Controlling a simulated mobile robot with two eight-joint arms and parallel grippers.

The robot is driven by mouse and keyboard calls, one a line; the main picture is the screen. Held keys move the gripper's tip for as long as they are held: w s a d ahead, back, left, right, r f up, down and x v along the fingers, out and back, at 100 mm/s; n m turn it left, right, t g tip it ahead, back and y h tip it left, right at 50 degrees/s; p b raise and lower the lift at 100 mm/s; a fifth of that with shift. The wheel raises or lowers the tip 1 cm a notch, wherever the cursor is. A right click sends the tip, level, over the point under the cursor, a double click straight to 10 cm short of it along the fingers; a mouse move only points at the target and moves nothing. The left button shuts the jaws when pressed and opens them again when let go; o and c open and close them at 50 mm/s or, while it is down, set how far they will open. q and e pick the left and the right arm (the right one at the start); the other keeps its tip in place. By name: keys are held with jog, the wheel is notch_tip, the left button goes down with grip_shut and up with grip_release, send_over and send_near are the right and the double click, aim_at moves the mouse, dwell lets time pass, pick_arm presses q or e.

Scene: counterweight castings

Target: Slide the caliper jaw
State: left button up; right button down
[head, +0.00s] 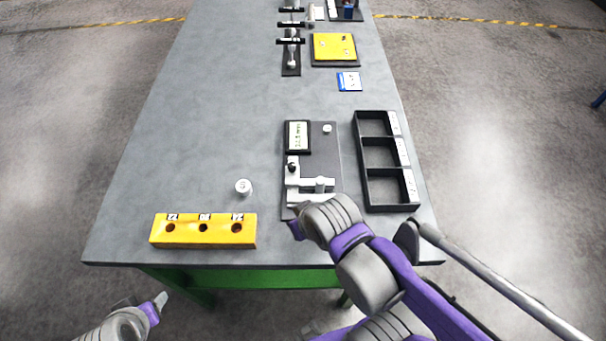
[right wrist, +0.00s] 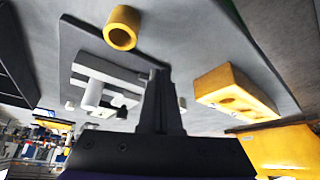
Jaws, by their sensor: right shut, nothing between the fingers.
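The caliper fixture is a dark plate (head: 328,158) near the front right of the bench. On it are a pale caliper (head: 302,197) with two parallel jaws, a black knob (head: 292,167) and a grey cylinder (head: 320,184) at the jaws. A display (head: 298,135) stands at its far end. The pale jaws (right wrist: 105,72) also show in the right wrist view. My right gripper (head: 296,226) is shut and empty at the plate's near end; its fingers (right wrist: 160,78) are together in the wrist view. My left gripper (head: 160,300) is low, off the bench's front left; its opening is unclear.
A yellow block with holes (head: 203,232) and a small white cylinder (head: 243,187) lie left of the fixture. A black three-compartment tray (head: 361,160) is right. A yellow hollow cylinder (right wrist: 122,28) shows in the wrist view. The bench's middle left is clear.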

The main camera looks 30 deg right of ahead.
jog(key=c, duration=1.3)
grip_release()
jog(key=shift+w+r, duration=0.1)
jog(key=shift+r, duration=0.05)
jog(key=o, duration=0.6)
jog(key=w+r+n, duration=0.1)
jog(key=w+d+r+n+g, duration=0.1)
jog(key=w+r, duration=0.1)
jog(key=w+d+r+g, duration=0.1)
jog(key=w+r, duration=0.1)
jog(key=shift+r+n, duration=0.1)
jog(key=shift+n, duration=0.3)
notch_tip(320, 180, up, 7)
jog(key=n+g, duration=0.4)
jog(key=n, duration=0.2)
send_over(292, 164)
notch_tip(292, 164, down, 11)
jog(key=shift+s+r+b, duration=0.1)
jog(key=shift+s+b, duration=0.05)
jog(key=shift+b, duration=0.5)
grip_shut()
